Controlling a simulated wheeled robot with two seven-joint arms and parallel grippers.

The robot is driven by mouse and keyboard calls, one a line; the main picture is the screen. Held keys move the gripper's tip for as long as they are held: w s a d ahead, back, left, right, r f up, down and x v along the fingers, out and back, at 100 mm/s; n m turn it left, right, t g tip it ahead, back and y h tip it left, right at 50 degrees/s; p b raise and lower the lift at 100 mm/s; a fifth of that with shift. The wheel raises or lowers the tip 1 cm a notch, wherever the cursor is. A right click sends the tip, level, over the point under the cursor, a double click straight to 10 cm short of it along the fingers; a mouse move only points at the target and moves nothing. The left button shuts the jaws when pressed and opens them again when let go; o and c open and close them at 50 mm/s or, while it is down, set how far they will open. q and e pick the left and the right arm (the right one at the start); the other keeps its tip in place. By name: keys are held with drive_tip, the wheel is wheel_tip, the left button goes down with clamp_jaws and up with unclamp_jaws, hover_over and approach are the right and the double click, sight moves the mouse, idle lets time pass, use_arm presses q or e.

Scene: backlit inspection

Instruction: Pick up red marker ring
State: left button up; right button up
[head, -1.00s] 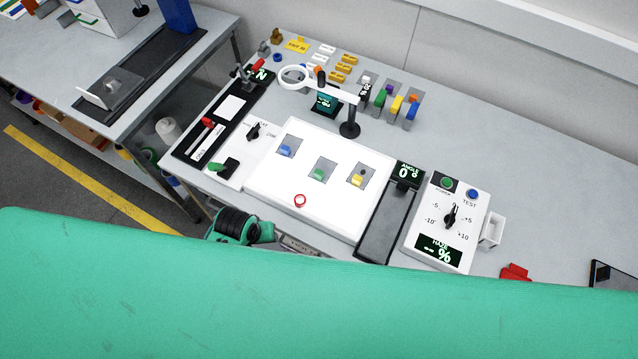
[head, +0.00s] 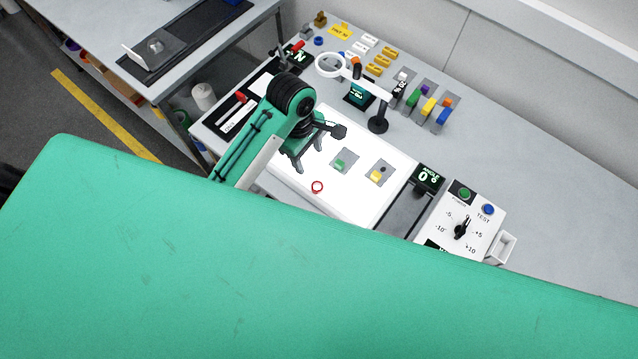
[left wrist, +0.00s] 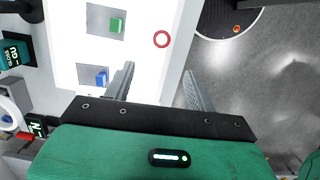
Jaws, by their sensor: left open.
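The red marker ring (head: 317,187) lies flat near the front edge of the bright white light panel (head: 350,208). In the left wrist view the ring (left wrist: 161,39) is whole and unobstructed, near the panel's edge. My left gripper (head: 309,164) is above the panel, up and slightly left of the ring in the head view. In the left wrist view its two fingers (left wrist: 159,71) are spread apart with nothing between them, and the ring appears just beyond the tips, roughly centred. My right gripper is not in view.
On the panel are a green block (head: 339,164), a yellow block (head: 377,176) and a blue block (left wrist: 101,79) on grey plates. A ring-shaped magnifier on a black stand (head: 378,124) rises behind. A control box (head: 461,222) stands right. My green body hides the bench front.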

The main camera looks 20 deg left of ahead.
use_arm(q)
drive_tip(key=b, duration=0.4)
approach(317, 186)
drive_tip(key=shift+w+f, duration=0.2)
drive_tip(key=shift+f, duration=0.2)
drive_tip(key=shift+d+f+p, duration=0.15)
drive_tip(key=shift+f+p, duration=0.55)
drive_tip(key=shift+f, duration=0.4)
drive_tip(key=shift+s+d+f+p, duration=0.15)
drive_tip(key=shift+f+p, duration=0.25)
drive_tip(key=f, duration=0.1)
drive_tip(key=f+p, duration=0.1)
drive_tip(key=f, duration=0.1)
drive_tip(key=shift+s+d+f+p, duration=0.15)
drive_tip(key=shift+d+f+p, duration=0.05)
drive_tip(key=shift+d+p, duration=0.15)
drive_tip(key=shift+f, duration=0.6)
drive_tip(key=c, duration=0.9)
drive_tip(key=shift+c, duration=0.8)
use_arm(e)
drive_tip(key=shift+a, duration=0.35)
